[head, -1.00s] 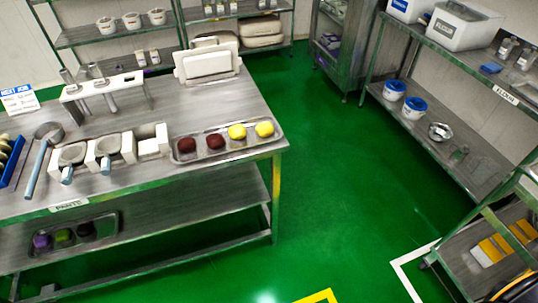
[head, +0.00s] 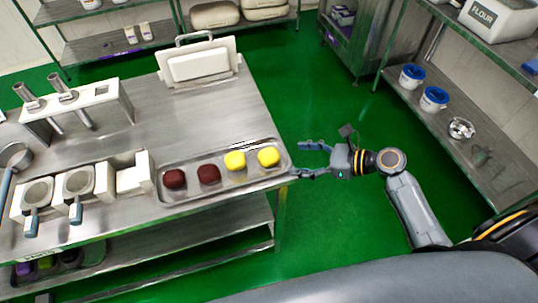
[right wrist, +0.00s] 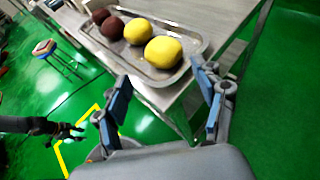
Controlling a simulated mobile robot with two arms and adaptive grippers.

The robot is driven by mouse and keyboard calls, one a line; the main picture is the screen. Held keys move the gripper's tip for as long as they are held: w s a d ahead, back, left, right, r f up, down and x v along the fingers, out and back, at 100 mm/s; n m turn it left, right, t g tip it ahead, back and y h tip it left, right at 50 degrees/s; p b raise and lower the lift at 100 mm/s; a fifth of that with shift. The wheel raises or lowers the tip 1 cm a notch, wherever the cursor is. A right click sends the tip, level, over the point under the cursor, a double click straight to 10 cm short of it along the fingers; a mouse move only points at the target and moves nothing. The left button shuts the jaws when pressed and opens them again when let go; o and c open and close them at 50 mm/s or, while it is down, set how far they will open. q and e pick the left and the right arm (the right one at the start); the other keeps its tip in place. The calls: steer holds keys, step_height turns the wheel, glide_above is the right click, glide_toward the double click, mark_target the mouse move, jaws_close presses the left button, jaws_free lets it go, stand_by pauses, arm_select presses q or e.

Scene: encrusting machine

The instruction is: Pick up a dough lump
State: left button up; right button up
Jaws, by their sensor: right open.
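A metal tray (head: 216,190) at the right end of the steel table holds two dark red dough lumps, one at the left (head: 174,179) and one beside it (head: 209,174), and two yellow lumps, one inner (head: 235,160) and one near the right end (head: 268,157). My right gripper (head: 299,159) is open and empty just right of the tray's right end. In the right wrist view, the nearest yellow lump (right wrist: 163,52) lies ahead between the open fingers (right wrist: 160,78). A dark gripper at the left there (right wrist: 68,132) seems to be my left one; its jaws are unclear.
White moulds (head: 75,184) and a stand with metal tubes (head: 75,108) stand left of the tray. A white board with a handle (head: 198,62) stands behind it. The shelf at the right (head: 440,125) holds tubs. Green floor lies between table and shelf.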

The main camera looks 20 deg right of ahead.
mark_target(276, 155)
steer(key=x, duration=0.3)
steer(key=shift+d, duration=0.1)
steer(key=shift+w+a+f, duration=0.2)
steer(key=shift+w+a, duration=0.15)
steer(key=shift+w, duration=0.05)
steer(key=p+x, duration=0.1)
steer(key=x, duration=0.3)
steer(key=shift+w+a+f+p, duration=0.1)
steer(key=shift+w+a+p, duration=0.05)
steer(key=shift+p, duration=0.15)
steer(key=shift+w+a+f, duration=0.15)
steer(key=c, duration=0.9)
steer(key=shift+c, duration=0.4)
